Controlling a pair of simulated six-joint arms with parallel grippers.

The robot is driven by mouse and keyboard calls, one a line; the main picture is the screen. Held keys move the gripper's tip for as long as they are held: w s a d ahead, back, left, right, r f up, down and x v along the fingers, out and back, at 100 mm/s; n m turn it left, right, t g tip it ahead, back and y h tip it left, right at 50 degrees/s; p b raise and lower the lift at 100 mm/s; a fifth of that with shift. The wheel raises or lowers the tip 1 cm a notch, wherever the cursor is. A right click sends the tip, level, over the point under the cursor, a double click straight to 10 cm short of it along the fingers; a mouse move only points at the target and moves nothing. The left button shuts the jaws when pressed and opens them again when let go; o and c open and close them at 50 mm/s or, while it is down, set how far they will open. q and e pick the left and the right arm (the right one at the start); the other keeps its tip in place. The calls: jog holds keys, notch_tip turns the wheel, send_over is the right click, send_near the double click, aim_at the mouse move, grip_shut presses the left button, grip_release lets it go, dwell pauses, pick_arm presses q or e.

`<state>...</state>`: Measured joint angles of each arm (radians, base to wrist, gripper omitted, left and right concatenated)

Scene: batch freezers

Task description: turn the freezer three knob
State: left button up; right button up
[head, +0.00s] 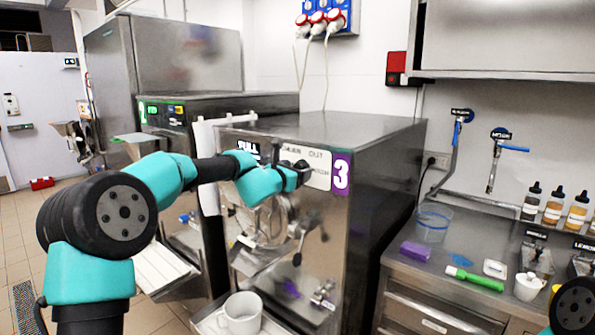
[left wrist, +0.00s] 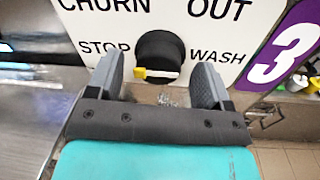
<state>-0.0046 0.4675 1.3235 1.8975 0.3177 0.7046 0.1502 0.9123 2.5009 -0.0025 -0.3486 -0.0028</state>
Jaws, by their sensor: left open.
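The freezer three knob (left wrist: 160,52) is black and round, with a white stripe and a yellow tip at its lower left, close to the word STOP. It sits on a white panel (left wrist: 190,18) marked CHURN, OUT, STOP and WASH. In the head view the panel (head: 318,160) is on the front of freezer three (head: 375,190), beside a purple 3 label. My left gripper (head: 303,166) is at the panel and hides most of the knob there. In the left wrist view its open fingers stand on either side of the knob's lower part; contact cannot be told. My right gripper is not in view.
A dispensing spout and handle (head: 290,230) are below the panel, with a white mug (head: 242,313) under them. A second freezer (head: 205,115) stands at the left. The right counter (head: 400,262) holds a clear tub (head: 433,226), a purple sponge and several bottles.

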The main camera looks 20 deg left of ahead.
pick_arm(q)
jog(key=shift+w+d, duration=0.2)
jog(key=shift+w, duration=0.35)
jog(key=shift+c, duration=0.4)
jog(key=c, duration=0.8)
